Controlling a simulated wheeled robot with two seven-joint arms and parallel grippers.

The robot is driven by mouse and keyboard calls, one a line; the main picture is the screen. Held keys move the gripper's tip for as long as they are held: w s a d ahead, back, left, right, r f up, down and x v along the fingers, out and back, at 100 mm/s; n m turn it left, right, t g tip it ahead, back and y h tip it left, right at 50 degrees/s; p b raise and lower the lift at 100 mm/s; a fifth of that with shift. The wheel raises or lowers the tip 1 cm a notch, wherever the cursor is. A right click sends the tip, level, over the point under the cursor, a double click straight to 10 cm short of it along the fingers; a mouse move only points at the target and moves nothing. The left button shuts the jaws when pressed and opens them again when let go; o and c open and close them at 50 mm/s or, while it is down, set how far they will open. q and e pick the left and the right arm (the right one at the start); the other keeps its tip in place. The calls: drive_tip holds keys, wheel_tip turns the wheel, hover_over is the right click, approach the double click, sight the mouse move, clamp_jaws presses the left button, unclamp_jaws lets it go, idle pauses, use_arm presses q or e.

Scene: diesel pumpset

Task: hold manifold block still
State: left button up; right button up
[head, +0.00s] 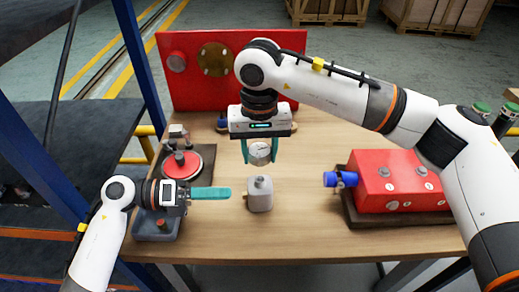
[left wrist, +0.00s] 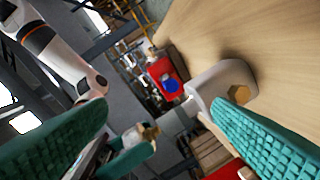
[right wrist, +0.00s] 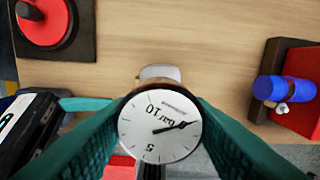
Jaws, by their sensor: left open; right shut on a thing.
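The manifold block (head: 260,194) is a small grey block with a short neck on top, upright on the wooden table. It shows in the left wrist view (left wrist: 225,80) with a brass hex fitting on its side, and partly behind the gauge in the right wrist view (right wrist: 160,72). My left gripper (head: 230,193) is open, its fingertips just left of the block and apart from it in the head view. My right gripper (head: 260,160) is shut on a round white pressure gauge (right wrist: 160,127), above the block's neck. Contact between gauge and neck cannot be told.
A red box with a blue cylinder (head: 386,181) stands on a dark base at right. A red panel (head: 190,90) stands at the back. A dark tray with a red disc (head: 182,165) lies at left. The table (head: 310,225) is clear around the block.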

sight(253, 192)
use_arm(q)
drive_tip(key=w+m+y, duration=0.1)
drive_tip(key=m, duration=0.2)
drive_tip(key=w+f+m+g+y, duration=0.1)
drive_tip(key=w+m, duration=0.1)
drive_tip(key=m, duration=0.2)
drive_tip(key=w+f+m+y, duration=0.1)
drive_tip(key=w+m, duration=0.1)
drive_tip(key=m, duration=0.1)
drive_tip(key=shift+a+m+g+y, duration=0.3)
drive_tip(key=shift+a+y, duration=0.05)
drive_tip(key=shift+y, duration=0.05)
drive_tip(key=shift+w+a+f+m+y, duration=0.15)
drive_tip(key=shift+w+m+y, duration=0.05)
drive_tip(key=shift+m, duration=0.3)
drive_tip(key=shift+w+a+f+m+y, duration=0.1)
drive_tip(key=shift+w+f+m+y, duration=0.1)
drive_tip(key=shift+m, duration=0.3)
drive_tip(key=shift+x, duration=4.9)
drive_tip(key=shift+c, duration=0.5)
drive_tip(key=shift+c, duration=0.5)
drive_tip(key=c, duration=1.1)
